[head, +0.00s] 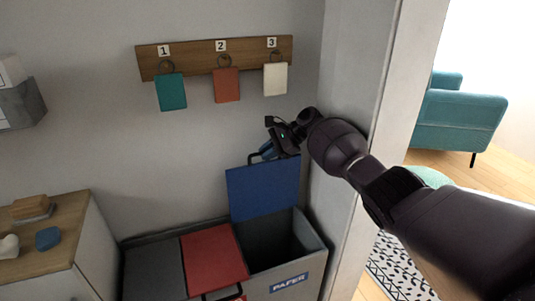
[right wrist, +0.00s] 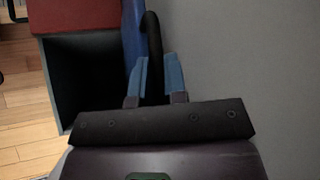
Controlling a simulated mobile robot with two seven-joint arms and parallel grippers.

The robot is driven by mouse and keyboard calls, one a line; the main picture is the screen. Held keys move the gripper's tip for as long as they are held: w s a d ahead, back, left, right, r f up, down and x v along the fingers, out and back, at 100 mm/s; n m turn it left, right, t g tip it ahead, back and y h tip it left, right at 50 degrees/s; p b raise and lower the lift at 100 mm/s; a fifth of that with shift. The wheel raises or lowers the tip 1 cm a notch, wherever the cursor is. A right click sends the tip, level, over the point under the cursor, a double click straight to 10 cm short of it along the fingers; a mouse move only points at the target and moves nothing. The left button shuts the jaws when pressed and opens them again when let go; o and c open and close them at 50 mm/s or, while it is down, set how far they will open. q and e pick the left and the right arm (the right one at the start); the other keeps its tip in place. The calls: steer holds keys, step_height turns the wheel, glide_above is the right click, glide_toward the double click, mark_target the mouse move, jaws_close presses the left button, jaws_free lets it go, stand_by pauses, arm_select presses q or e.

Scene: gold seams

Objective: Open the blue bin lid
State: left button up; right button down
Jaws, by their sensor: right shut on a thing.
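The blue lid (head: 262,190) of the right-hand bin (head: 290,268), labelled PAPER, stands raised, close to upright, and the bin's dark inside shows below it. My right gripper (head: 267,151) is at the lid's top edge, shut on its black handle (head: 254,157). In the right wrist view the handle (right wrist: 152,45) runs between the two blue fingers of the gripper (right wrist: 157,77). The lid shows there only as a thin blue strip (right wrist: 132,35), with the open bin (right wrist: 85,85) to its left. My left gripper is not in view.
A red lid (head: 213,258) and a dark grey lid (head: 153,273) lie closed left of the open bin. A board (head: 200,55) with several numbered hooks and hanging tags is on the wall above. A wall edge (head: 365,130) stands close on the right.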

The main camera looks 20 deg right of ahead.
steer(key=c, duration=1.2)
jaws_free()
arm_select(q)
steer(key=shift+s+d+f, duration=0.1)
arm_select(e)
steer(key=shift+o, duration=0.2)
